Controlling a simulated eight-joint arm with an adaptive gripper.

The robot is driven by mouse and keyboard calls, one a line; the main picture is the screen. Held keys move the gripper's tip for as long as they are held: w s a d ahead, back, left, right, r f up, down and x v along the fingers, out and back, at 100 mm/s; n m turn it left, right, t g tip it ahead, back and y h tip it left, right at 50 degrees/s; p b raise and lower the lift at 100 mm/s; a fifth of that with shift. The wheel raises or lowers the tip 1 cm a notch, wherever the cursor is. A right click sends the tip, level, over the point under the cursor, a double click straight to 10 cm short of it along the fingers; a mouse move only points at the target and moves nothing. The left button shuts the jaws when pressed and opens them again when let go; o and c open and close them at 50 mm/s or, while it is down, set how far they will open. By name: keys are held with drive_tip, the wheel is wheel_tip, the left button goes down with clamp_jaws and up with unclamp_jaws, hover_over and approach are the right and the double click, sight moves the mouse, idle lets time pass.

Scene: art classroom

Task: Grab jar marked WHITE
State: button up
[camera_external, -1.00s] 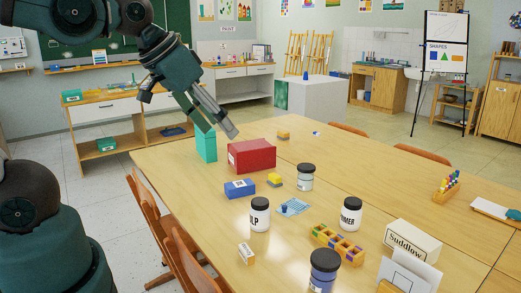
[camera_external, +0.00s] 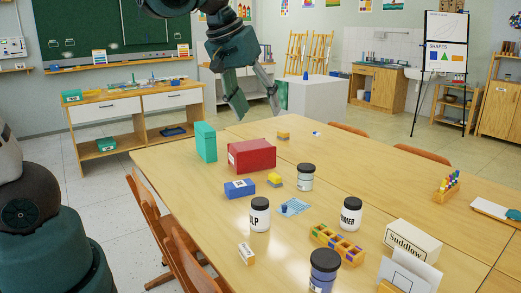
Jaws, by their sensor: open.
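Several jars with dark lids stand upright on the table. A glass-like grey jar (camera_external: 306,180) is farthest back; its label is too small to read. A white jar (camera_external: 260,217) at centre shows the letters "LP". Another white jar (camera_external: 350,217) to its right shows letters like "IMER". A blue-toned jar (camera_external: 323,272) is nearest the camera, its label unclear. I cannot read WHITE on any jar. My gripper (camera_external: 259,108) is open and empty, pointing down in the air around the table's far edge, apart from every jar.
A red box (camera_external: 252,155) and a tall teal box (camera_external: 205,142) stand behind the jars. A blue box (camera_external: 239,189), yellow blocks (camera_external: 275,181), a divided tray (camera_external: 337,243) and a white "Suddlow" box (camera_external: 411,241) lie around them. The table's right middle is mostly clear.

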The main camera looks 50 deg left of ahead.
drive_tip(key=w+a+f+n+g, duration=0.1)
drive_tip(key=w+a+f+n, duration=0.15)
drive_tip(key=w, duration=0.65)
drive_tip(key=n+g, duration=0.3)
drive_tip(key=n, duration=0.4)
approach(307, 166)
drive_tip(key=s+d+r, duration=0.4)
drive_tip(key=s+r, duration=0.1)
drive_tip(key=s, duration=0.1)
drive_tip(key=w+a+f+n, duration=0.1)
drive_tip(key=w+f, duration=0.1)
drive_tip(key=f, duration=0.2)
drive_tip(key=w+a+f+n, duration=0.1)
drive_tip(key=w+f, duration=0.1)
drive_tip(key=f, duration=0.2)
drive_tip(key=w+a+f+n+g, duration=0.1)
drive_tip(key=w+a+f, duration=0.1)
drive_tip(key=f, duration=0.2)
drive_tip(key=shift+w+a+f+b, duration=0.15)
drive_tip(key=shift+w+f+b, duration=0.15)
drive_tip(key=shift+w+b, duration=0.1)
drive_tip(key=shift+w+a+f+n, duration=0.15)
drive_tip(key=shift+f+n, duration=0.1)
drive_tip(key=shift+f, duration=0.3)
drive_tip(key=shift+f, duration=1.25)
